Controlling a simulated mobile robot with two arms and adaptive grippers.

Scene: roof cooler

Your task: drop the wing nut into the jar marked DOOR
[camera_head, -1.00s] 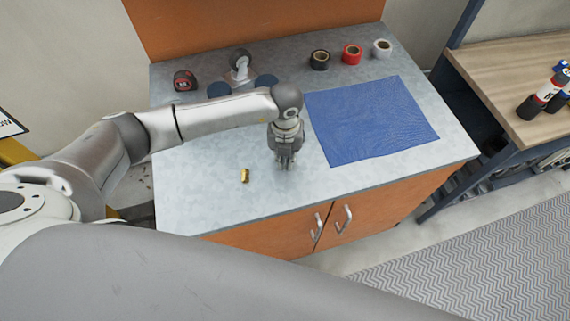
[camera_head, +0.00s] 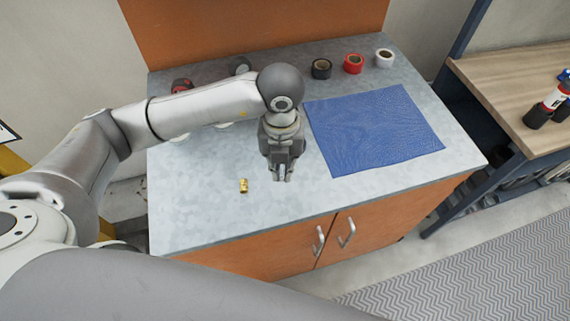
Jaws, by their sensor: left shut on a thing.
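My left gripper (camera_head: 282,177) points down over the grey counter, between a small brass piece and the blue cloth. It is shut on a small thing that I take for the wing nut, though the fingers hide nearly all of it. No other wing nut shows. No jar marked DOOR can be read. Pale round shapes (camera_head: 222,124) show just under my left forearm, mostly hidden, and I cannot tell whether they are jars. My right gripper is not in view.
The brass piece (camera_head: 243,185) stands on the counter (camera_head: 200,215) left of the gripper. The blue cloth (camera_head: 375,130) lies to the right. Black (camera_head: 321,69), red (camera_head: 353,64) and white (camera_head: 384,58) tape rolls stand behind. A red-and-black object (camera_head: 181,86) is partly hidden by my arm.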

